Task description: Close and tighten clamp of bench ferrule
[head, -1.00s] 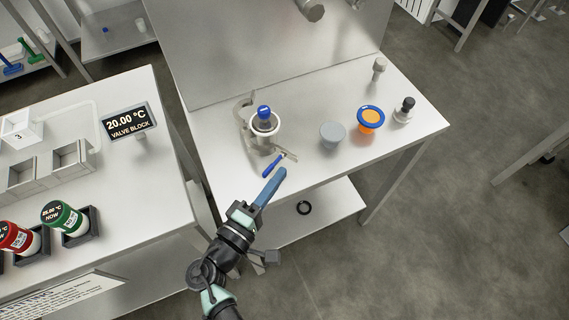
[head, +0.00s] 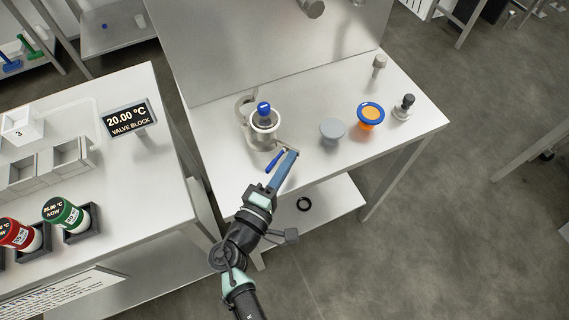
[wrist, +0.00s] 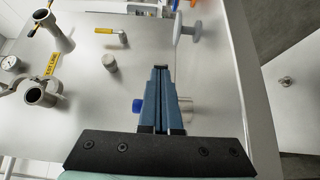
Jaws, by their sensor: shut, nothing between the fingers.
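The bench ferrule (head: 264,124) stands upright on the white bench, with a blue-topped dark piece in its mouth. An open grey clamp shows around it: one curved arm (head: 243,104) sticks out at the back left, and metal parts reach to the front right. A blue handle (head: 276,158) lies at the clamp's front right. My gripper (head: 293,153) is shut and empty, its blue fingers just right of this handle; contact cannot be told. In the wrist view the shut fingers (wrist: 161,70) hide what lies behind them. A blue end and a pale cylinder show on either side.
A grey funnel-like piece (head: 332,130), an orange piece with a blue rim (head: 370,115) and a dark-knobbed fitting (head: 404,107) stand to the right. A steel panel (head: 270,50) rises behind. The bench's front edge lies under my arm.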

